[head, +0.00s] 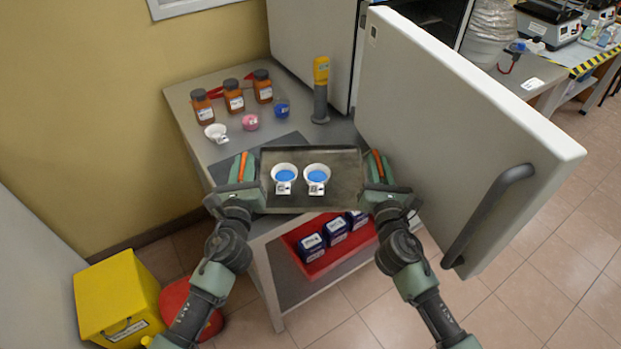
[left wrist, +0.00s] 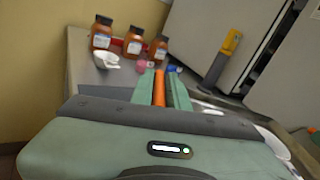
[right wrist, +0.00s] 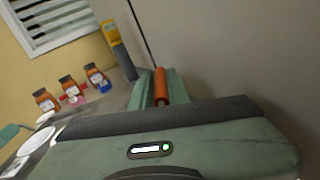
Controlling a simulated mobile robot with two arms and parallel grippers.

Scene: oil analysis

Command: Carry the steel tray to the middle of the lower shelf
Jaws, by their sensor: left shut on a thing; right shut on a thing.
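The steel tray (head: 310,202) is in the middle of the head view, in front of and over the near edge of a grey table. Two white cups with blue contents, a left cup (head: 284,174) and a right cup (head: 317,175), stand upright on it. My left gripper (head: 242,167) is shut on the tray's left orange handle (left wrist: 159,88). My right gripper (head: 377,166) is shut on its right orange handle (right wrist: 161,87). The lower shelf (head: 289,284) shows below the table and holds a red bin; the tray hides part of it. I cannot tell which shelf the task means.
An open grey cabinet door (head: 460,130) stands close to my right arm. On the table (head: 190,95) are several brown bottles (head: 234,95), a white cup (head: 216,132), a pink item, a blue item and a yellow-topped device (head: 320,90). A yellow box (head: 118,297) stands on the floor at left.

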